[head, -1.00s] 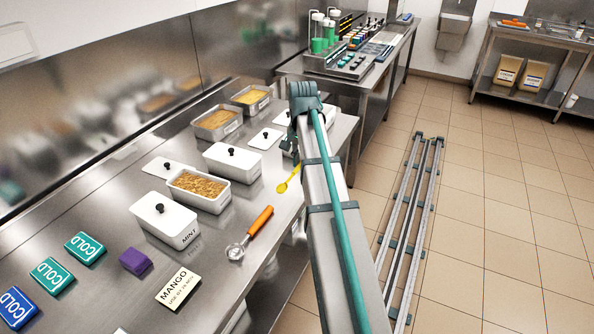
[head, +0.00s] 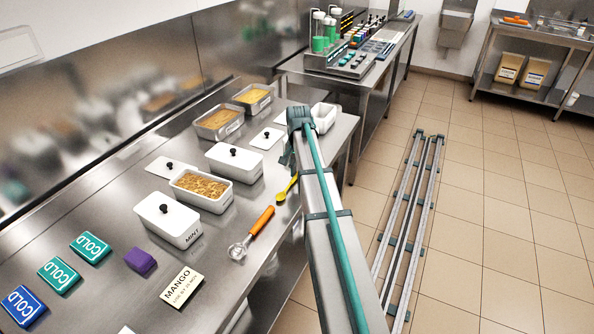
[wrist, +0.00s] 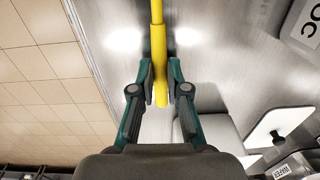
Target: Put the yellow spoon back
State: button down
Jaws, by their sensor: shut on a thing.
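The yellow spoon (head: 281,196) shows at the front edge of the steel counter (head: 108,212), just left of my arm. In the wrist view its yellow handle (wrist: 158,48) runs up the picture between my fingers. My gripper (wrist: 160,86) is shut on the handle, with one teal finger on each side. In the head view my arm hides most of the gripper. I cannot tell whether the spoon touches the counter.
An orange-handled scoop (head: 253,232) lies close by at the front. A lidded white tub (head: 233,163), an open tub of brown pieces (head: 199,191) and a lidded MINT tub (head: 167,222) stand left. An open white tub (head: 324,116) stands behind my arm.

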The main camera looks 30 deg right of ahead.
jog(key=shift+f, duration=0.15)
jog(key=c, duration=1.2)
grip_release()
jog(key=shift+o, duration=0.2)
notch_tip(320, 180, up, 12)
jog(key=b, duration=0.2)
jog(key=shift+r, duration=0.2)
jog(key=shift+d, duration=0.1)
